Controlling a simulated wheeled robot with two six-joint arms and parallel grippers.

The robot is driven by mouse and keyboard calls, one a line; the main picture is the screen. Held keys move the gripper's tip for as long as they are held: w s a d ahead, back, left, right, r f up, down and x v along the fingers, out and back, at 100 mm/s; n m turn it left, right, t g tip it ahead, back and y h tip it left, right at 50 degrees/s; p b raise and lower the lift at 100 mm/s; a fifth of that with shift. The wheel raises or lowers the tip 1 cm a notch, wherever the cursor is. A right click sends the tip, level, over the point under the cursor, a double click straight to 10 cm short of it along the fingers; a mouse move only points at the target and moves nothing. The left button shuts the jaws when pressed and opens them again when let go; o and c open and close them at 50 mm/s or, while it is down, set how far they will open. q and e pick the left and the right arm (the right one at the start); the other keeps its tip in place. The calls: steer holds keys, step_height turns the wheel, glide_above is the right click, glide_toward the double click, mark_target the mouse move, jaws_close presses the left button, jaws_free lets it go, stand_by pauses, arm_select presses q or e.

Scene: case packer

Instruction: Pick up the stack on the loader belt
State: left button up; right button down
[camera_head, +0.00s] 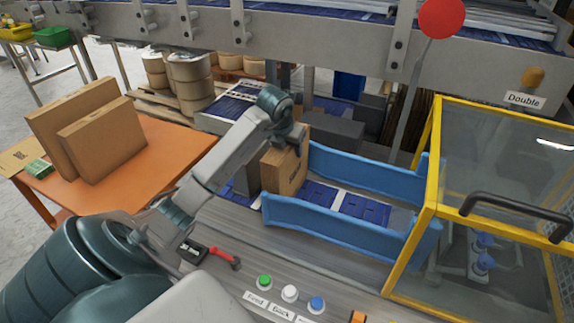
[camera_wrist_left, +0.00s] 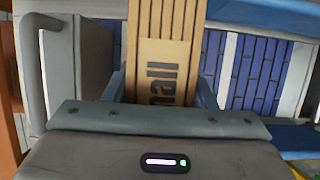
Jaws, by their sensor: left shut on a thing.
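The stack (camera_head: 285,172) is a set of flat brown cardboard blanks standing upright at the left end of the loader belt (camera_head: 318,194), between or just beside the ends of the blue side guides. My left gripper (camera_head: 292,137) is shut on its upper part from above. In the left wrist view the stack (camera_wrist_left: 168,55) shows its ribbed edges and a band with partly hidden dark lettering, between the fingers (camera_wrist_left: 161,92). I cannot tell whether its lower edge touches the belt. My right gripper is not in view.
Blue guide walls (camera_head: 335,226) flank the belt. A yellow-framed clear guard (camera_head: 430,180) stands at right. Push buttons (camera_head: 290,293) and a red-handled lever (camera_head: 222,256) sit in front. An orange table (camera_head: 160,150) with cardboard stacks (camera_head: 105,140) is at left.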

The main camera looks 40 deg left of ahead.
arm_select(q)
jaws_close()
steer(key=shift+r, duration=0.1)
